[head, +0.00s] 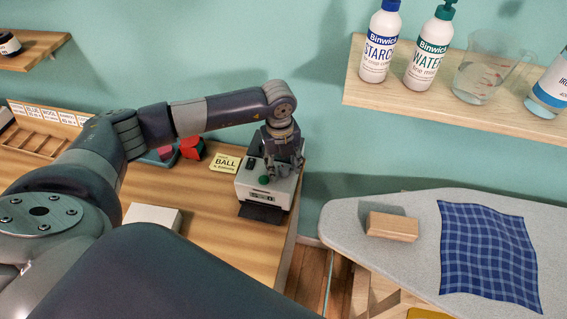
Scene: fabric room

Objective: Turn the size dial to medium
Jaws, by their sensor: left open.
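A small white machine (249,184) with a dark tray at its front stands at the right end of the wooden table. A green round button or knob (264,180) and a dark switch (251,164) show on its top. My left gripper (284,169) points down over the back right of this machine, open, with its fingers at or just above the top. The size dial cannot be made out; the gripper hides that part of the top. Whether the fingers touch anything cannot be told. My right gripper is out of view.
A yellow card reading BALL (225,163) lies left of the machine. The ironing board (350,225) at right holds a wooden block (392,226) and a blue checked cloth (487,250).

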